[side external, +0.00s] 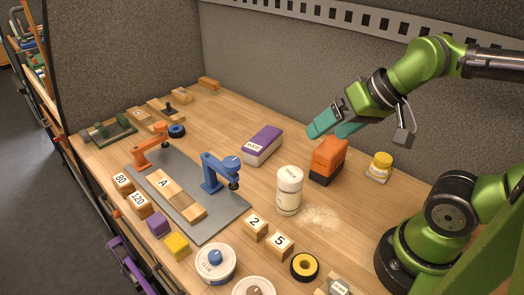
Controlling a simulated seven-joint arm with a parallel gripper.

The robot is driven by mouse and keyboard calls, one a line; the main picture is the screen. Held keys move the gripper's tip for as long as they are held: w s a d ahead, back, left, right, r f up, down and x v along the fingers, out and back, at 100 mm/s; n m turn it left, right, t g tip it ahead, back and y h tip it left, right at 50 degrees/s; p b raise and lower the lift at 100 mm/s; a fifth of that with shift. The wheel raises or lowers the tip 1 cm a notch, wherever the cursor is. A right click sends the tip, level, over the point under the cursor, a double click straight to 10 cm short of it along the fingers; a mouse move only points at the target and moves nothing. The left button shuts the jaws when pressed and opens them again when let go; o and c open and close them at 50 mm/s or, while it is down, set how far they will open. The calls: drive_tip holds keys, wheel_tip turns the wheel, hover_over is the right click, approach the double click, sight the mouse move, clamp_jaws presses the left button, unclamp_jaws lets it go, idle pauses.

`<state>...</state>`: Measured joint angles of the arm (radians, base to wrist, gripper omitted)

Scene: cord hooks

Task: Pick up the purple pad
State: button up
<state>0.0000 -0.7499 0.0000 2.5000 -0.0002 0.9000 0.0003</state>
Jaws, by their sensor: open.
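Two purple things show, and I cannot tell for sure which is the pad. One is a long purple block (263,140) with a pale lower part and a lettered white label, lying mid-table towards the back. The other is a small purple block (158,223) at the front left, beside a yellow block (177,244). My gripper (324,134) has teal fingers, is open and seems empty. It is in the air above the back right of the table, right of the long purple block and well apart from both purple things.
An orange object (328,160) stands below my gripper. A white bottle (289,190) stands near spilled powder (320,216). A grey plate (213,222) carries blue (221,172) and orange (150,146) clamps with wooden blocks. A yellow-lidded jar (380,166) is at right. The back centre is clear.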

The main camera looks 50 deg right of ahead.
drive_tip(key=n+t+h, duration=0.2)
drive_tip(key=t+h, duration=0.2)
drive_tip(key=t, duration=0.1)
approach(158, 222)
drive_tip(key=x, duration=0.4)
drive_tip(key=shift+a+f, duration=0.1)
drive_tip(key=shift+f, duration=0.25)
drive_tip(key=shift+r+x, duration=0.15)
drive_tip(key=shift+x, duration=1.2)
drive_tip(key=shift+r+x, duration=0.1)
drive_tip(key=shift+x, duration=1.3)
drive_tip(key=shift+c, duration=0.4)
